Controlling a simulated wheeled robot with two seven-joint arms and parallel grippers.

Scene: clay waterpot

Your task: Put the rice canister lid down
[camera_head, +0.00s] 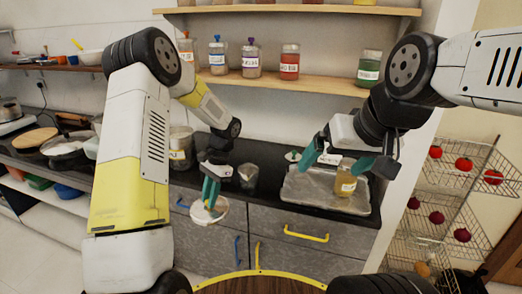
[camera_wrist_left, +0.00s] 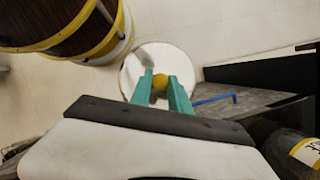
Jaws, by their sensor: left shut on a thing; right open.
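The round pale lid (camera_head: 206,213) hangs below my left gripper (camera_head: 210,192), in front of the counter's front edge. In the left wrist view the lid (camera_wrist_left: 135,72) is a whitish disc with a yellow knob (camera_wrist_left: 159,82). My left gripper (camera_wrist_left: 160,85) is shut on this knob, with one teal finger at each side. A clear canister with a yellow-banded label (camera_head: 180,150) stands on the counter behind the gripper; whether it is the rice canister is unclear. My right gripper (camera_head: 338,160) is open above the metal tray, its fingers spread near a labelled jar (camera_head: 345,182).
The dark counter (camera_head: 262,160) has a dark metal cup (camera_head: 248,176) on it. The metal tray (camera_head: 300,195) stands to the right. Shelves with jars (camera_head: 289,62) hang above. A round wooden yellow-rimmed thing (camera_wrist_left: 75,25) shows in the left wrist view, above pale floor (camera_wrist_left: 230,30).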

